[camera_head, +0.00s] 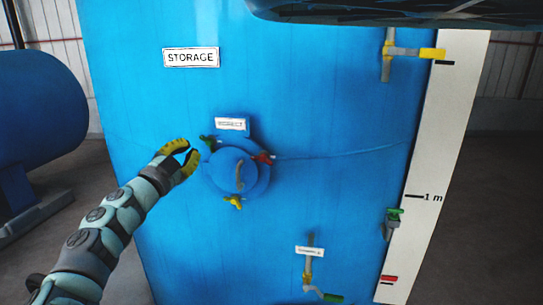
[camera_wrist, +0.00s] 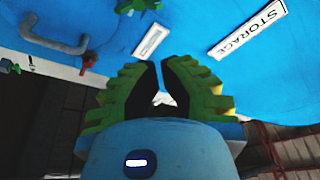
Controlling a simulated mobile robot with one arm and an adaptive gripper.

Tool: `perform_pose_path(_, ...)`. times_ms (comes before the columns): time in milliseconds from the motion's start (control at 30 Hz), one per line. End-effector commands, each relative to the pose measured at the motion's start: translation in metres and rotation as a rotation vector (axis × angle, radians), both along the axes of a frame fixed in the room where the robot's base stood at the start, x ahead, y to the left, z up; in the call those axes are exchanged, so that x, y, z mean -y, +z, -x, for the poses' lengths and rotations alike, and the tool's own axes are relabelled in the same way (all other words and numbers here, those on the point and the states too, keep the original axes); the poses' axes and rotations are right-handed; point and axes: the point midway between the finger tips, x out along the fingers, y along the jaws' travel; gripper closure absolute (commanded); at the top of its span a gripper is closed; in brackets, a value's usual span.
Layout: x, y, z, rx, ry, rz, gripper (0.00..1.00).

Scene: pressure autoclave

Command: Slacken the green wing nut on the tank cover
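The green wing nut (camera_head: 207,142) sits at the upper left edge of the round blue tank cover (camera_head: 222,183). It also shows at the top edge of the wrist view (camera_wrist: 137,5), partly cut off. My gripper (camera_head: 192,152), with yellow-green ribbed fingers, is just left of the green wing nut. Its fingers are apart, with an empty gap between them in the wrist view (camera_wrist: 162,68). In that view the nut lies beyond the fingertips, not between them.
The cover also carries a red wing nut (camera_head: 264,158), a yellow wing nut (camera_head: 234,203) and a curved handle (camera_head: 239,176). A small label (camera_head: 231,124) is above it. A valve with a green handle (camera_head: 333,297) is lower right.

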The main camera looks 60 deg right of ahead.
Motion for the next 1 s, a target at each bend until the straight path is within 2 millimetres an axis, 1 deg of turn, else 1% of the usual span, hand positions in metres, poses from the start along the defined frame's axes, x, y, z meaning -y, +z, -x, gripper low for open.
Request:
perform_pose_path(33,0.007,0.000,0.010,0.042,-0.026,-0.016,1.00)
perform_pose_path(167,0.012,0.005,0.017,0.086,-0.046,-0.032,1.00)
perform_pose_path(367,0.026,0.011,0.014,0.084,-0.045,-0.030,1.00)
perform_pose_path(467,0.038,0.014,0.015,0.083,-0.050,-0.031,1.00)
perform_pose_path(533,0.044,0.016,0.012,0.082,-0.044,-0.028,1.00)
perform_pose_path(700,0.063,0.019,0.010,0.079,-0.045,-0.030,1.00)
perform_pose_path(967,0.086,0.023,0.008,0.079,-0.047,-0.029,1.00)
perform_pose_path(1000,0.088,0.022,0.006,0.079,-0.042,-0.030,1.00)
